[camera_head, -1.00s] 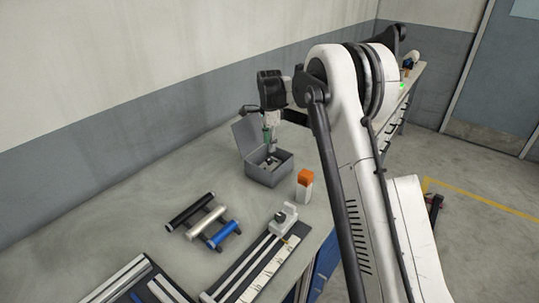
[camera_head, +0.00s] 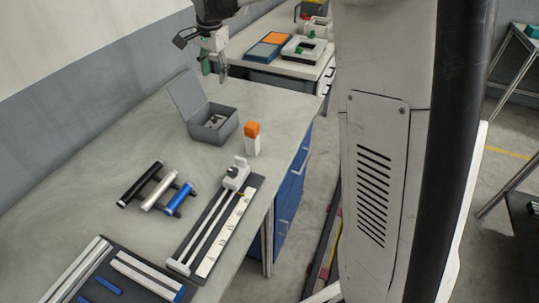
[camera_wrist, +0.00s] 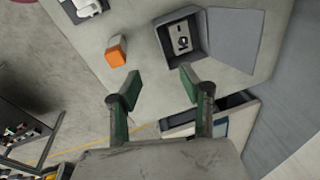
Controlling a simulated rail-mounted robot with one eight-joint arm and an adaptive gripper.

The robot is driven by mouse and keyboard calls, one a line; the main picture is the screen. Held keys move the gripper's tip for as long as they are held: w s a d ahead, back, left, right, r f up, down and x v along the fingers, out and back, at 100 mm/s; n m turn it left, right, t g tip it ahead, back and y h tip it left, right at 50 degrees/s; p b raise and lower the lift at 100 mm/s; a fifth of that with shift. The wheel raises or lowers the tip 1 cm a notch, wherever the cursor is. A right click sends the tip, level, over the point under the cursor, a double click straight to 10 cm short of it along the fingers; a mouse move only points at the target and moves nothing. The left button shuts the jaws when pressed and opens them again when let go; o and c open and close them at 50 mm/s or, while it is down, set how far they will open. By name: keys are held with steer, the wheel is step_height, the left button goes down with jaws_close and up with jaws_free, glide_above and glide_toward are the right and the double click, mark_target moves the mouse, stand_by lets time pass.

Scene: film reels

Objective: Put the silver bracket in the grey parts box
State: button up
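The grey parts box (camera_head: 229,130) stands on the workbench with its lid open to the back left. The silver bracket (camera_head: 215,121) lies inside it, on the floor of the box. In the wrist view the bracket (camera_wrist: 181,38) shows as a small light plate with a dark hole, within the walls of the box (camera_wrist: 202,37). My gripper (camera_head: 214,72) is raised above the bench, beyond the box and clear of it. In the wrist view my gripper (camera_wrist: 157,84) has its two green fingers wide apart with nothing between them.
An orange-topped white block (camera_head: 252,140) stands right of the box. Black, silver and blue rollers (camera_head: 160,189) lie on a rack in front. A rail fixture (camera_head: 220,215) is near the bench edge. A second table (camera_head: 300,50) with trays stands behind.

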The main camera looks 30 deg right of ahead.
steer(key=s+r+n+t, duration=0.1)
steer(key=s+r+n, duration=0.15)
steer(key=s, duration=0.65)
steer(key=s+r+n+t, duration=0.1)
steer(key=s+r+n, duration=0.15)
steer(key=s, duration=0.65)
steer(key=s+f+n+t, duration=0.1)
steer(key=s+f+n, duration=0.2)
steer(key=s, duration=0.5)
steer(key=s+f+n+t, duration=0.2)
steer(key=s+f+n, duration=0.1)
steer(key=s, duration=0.6)
steer(key=shift+s+f+n, duration=0.3)
steer(key=shift+f+n, duration=0.1)
steer(key=shift+f, duration=0.4)
steer(key=shift+f, duration=0.15)
step_height(320, 180, down, 3)
steer(key=b, duration=0.3)
steer(key=shift+r, duration=0.2)
steer(key=shift+c, duration=0.2)
